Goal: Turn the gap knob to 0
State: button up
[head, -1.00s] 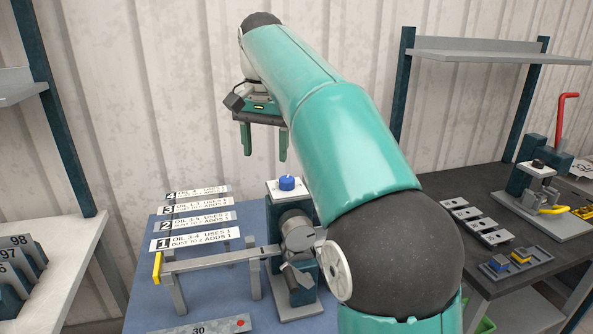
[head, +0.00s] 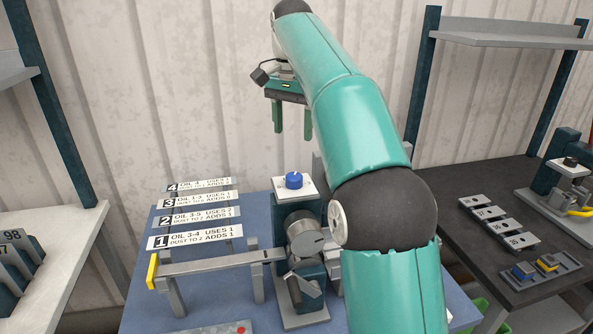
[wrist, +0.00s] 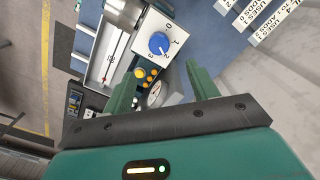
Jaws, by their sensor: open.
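The gap knob (head: 294,180) is a blue dial on a white plate on top of the grey and teal bender. It also shows in the wrist view (wrist: 159,43), with numbers around it; its white mark seems to point near the 2. My gripper (head: 293,130) is open and empty, pointing down above the knob with a clear gap between them. In the wrist view my gripper's two green fingers (wrist: 160,70) spread apart, with the knob beyond their tips, near the top middle. Nothing is between the fingers.
The bender's flat arm (head: 215,262) with a yellow end reaches left over the blue table (head: 140,290). Numbered label cards (head: 195,240) stand behind it. A black bench (head: 460,200) with plates and a clamp is at the right. A white shelf (head: 60,250) is at the left.

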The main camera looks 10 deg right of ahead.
aim_at(294, 175)
notch_tip(294, 175, down, 11)
jog(key=shift+d+f, duration=0.1)
jog(key=shift+s+f, duration=0.1)
jog(key=shift+f, duration=0.4)
jog(key=c, duration=1)
